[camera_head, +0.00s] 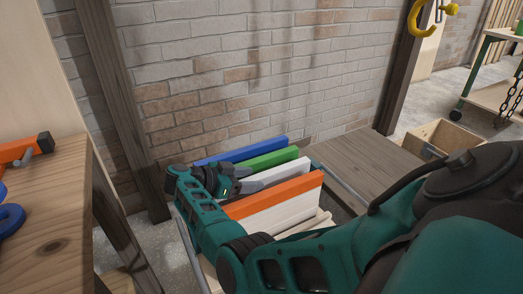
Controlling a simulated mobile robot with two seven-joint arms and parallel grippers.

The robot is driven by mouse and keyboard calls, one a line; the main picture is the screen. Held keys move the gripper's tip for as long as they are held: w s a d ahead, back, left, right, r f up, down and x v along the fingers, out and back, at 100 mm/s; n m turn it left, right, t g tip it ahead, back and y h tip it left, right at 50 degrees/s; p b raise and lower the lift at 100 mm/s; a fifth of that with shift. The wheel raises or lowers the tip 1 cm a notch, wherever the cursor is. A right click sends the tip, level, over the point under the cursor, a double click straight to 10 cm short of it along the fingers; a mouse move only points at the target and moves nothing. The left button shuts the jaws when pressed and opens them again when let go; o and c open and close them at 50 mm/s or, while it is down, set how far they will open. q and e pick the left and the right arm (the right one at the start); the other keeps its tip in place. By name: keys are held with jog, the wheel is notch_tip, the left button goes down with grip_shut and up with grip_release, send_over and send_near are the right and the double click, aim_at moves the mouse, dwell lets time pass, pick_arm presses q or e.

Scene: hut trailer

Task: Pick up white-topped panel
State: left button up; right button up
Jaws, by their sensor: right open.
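The white-topped panel (286,171) stands on edge in a row of panels, between a green-topped panel (268,159) and an orange-topped panel (277,195). My right gripper (252,185) reaches over the row from the right and sits at the near left end of the white-topped panel. It is open. The hand hides that end of the panel, and I cannot tell whether the panel lies between the fingers or whether they touch it. My left gripper is out of view.
A blue-topped panel (242,151) stands at the back, near the brick wall (240,85). A wooden surface (352,160) lies right of the row. A wooden bench (45,215) with an orange tool (20,150) is at the left. A wooden box (440,140) stands at the right.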

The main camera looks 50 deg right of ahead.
grip_shut()
dwell(0.5)
dwell(0.8)
jog(key=shift+w+r, duration=0.1)
jog(key=shift+r, duration=0.1)
